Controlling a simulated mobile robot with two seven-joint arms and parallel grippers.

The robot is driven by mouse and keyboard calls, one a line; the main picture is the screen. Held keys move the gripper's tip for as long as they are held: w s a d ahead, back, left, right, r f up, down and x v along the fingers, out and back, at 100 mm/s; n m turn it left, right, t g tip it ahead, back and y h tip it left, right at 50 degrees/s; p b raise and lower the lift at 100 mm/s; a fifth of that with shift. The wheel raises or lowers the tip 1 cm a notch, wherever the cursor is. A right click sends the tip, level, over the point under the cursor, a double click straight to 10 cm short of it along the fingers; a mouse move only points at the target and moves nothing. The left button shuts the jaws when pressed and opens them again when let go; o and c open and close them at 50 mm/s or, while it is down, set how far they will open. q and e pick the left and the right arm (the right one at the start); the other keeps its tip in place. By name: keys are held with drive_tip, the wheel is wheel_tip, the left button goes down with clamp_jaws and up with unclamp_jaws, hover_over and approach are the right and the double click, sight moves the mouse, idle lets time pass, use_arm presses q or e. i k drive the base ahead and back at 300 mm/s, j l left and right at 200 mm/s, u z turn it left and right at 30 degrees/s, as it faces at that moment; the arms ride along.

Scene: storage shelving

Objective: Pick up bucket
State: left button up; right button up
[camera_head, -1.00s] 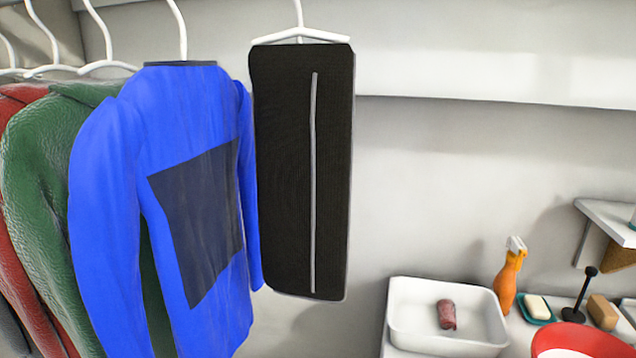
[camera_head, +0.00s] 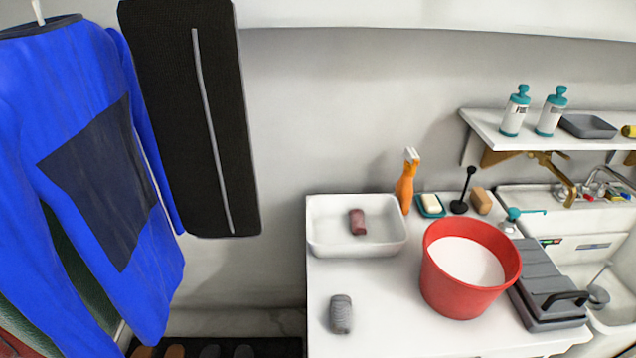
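A red bucket (camera_head: 458,297) stands upright on the white countertop (camera_head: 390,290). Its inside looks white or pale. A grey case or board with a black handle (camera_head: 546,287) lies close to its right side. Neither of my grippers is in view.
A white tray (camera_head: 330,245) holding a reddish roll (camera_head: 357,221) sits left of the bucket. A grey roll (camera_head: 341,314) lies in front. An orange spray bottle (camera_head: 405,186) and a soap dish (camera_head: 431,205) stand behind. A wall shelf (camera_head: 485,126) hangs above the sink. Clothes (camera_head: 95,165) hang at left.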

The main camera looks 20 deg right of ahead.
sight(468, 261)
drive_tip(key=l+z, duration=0.1)
drive_tip(key=z, duration=0.9)
drive_tip(key=i+l+z, duration=0.1)
drive_tip(key=z, duration=0.4)
